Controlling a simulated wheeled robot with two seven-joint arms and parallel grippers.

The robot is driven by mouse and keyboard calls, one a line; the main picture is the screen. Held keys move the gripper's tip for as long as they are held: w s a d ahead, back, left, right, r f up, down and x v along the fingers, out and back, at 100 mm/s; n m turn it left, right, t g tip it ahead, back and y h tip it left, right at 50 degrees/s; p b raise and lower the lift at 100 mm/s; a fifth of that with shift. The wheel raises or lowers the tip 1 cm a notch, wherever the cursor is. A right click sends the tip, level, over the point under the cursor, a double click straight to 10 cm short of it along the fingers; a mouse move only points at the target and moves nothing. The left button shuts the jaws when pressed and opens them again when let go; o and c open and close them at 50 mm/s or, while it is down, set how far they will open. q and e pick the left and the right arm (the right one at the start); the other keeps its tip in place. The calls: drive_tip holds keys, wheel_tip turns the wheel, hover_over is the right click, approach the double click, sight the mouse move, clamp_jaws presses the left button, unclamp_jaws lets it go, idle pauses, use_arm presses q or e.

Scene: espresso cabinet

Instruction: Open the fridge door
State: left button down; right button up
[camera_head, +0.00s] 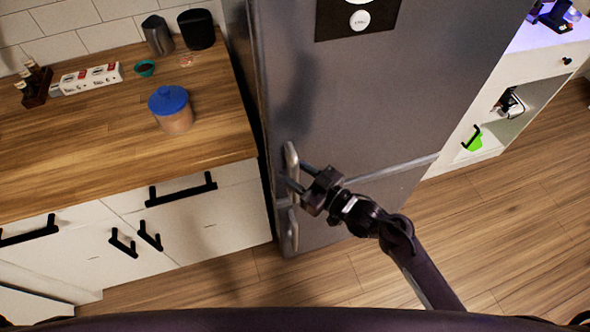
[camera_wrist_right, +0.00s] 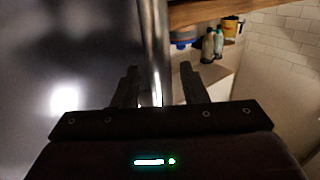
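The grey fridge (camera_head: 370,100) stands in the middle of the head view, and its doors look shut. A silver upper handle (camera_head: 291,158) runs along its left edge, with a lower handle (camera_head: 292,232) below it. My right gripper (camera_head: 297,175) is open at the lower part of the upper handle. In the right wrist view the handle bar (camera_wrist_right: 155,45) runs between the two spread fingers of this gripper (camera_wrist_right: 160,80), nearer the left finger. I cannot tell whether a finger touches it. My left gripper is not in view.
A wooden counter (camera_head: 80,135) over white drawers with black handles is left of the fridge, bearing a blue-lidded jar (camera_head: 172,112) and small items. A white shelf unit (camera_head: 520,90) stands at the right. The wooden floor (camera_head: 510,225) at the right is clear.

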clamp_jaws()
drive_tip(key=shift+s, duration=0.1)
idle(0.3)
